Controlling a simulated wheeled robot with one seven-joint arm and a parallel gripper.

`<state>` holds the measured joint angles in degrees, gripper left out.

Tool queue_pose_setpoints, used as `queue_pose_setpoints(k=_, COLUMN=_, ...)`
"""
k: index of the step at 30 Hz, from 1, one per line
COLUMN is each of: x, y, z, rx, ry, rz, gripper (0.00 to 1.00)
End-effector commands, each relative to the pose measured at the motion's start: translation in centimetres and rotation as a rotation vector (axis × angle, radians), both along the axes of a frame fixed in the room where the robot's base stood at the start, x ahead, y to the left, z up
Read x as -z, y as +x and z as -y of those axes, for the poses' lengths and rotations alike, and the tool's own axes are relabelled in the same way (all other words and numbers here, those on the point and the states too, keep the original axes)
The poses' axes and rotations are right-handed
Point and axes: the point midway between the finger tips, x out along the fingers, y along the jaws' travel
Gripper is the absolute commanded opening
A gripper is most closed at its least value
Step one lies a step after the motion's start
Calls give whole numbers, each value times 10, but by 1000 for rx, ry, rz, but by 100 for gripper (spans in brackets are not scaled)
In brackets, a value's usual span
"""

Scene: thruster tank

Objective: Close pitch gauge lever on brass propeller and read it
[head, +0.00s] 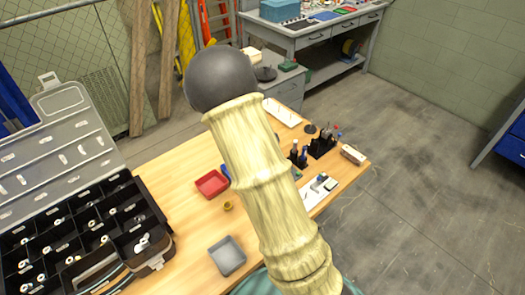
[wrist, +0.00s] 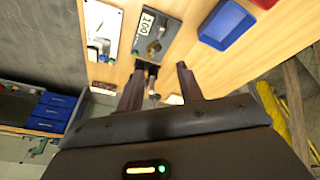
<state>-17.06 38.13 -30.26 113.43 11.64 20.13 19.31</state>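In the wrist view a grey plate (wrist: 168,32) with a white label reading "100" lies on the wooden bench. A small metal piece with a lever-like arm (wrist: 155,47) sits on it; I cannot tell for sure whether this is the pitch gauge or the propeller, nor whether the lever is open. My gripper (wrist: 160,69) is open, its two dark fingers apart and pointing towards the plate, just short of it in the picture. No object is clearly held between them. In the head view my arm hides the gripper and this plate.
An open black parts case (head: 95,235) fills the bench's left. A red tray (head: 212,183), a grey tray (head: 227,256) and a small brass-coloured cup (head: 228,206) stand near my arm. A blue tray (wrist: 228,22) and a white board with small parts (wrist: 102,30) flank the plate.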

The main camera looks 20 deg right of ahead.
Motion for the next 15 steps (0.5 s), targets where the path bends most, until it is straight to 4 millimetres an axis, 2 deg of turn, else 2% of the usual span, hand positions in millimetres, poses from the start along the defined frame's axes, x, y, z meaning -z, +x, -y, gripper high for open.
queue_pose_setpoints(k=3, x=-16, y=-3, z=-5, rx=-1, ry=0, rz=1, gripper=37)
queue_pose_setpoints(k=6, x=-22, y=-4, z=-6, rx=0, ry=0, rz=0, gripper=37)
queue_pose_setpoints(k=15, x=-23, y=-5, z=-6, rx=0, ry=0, rz=-1, gripper=37)
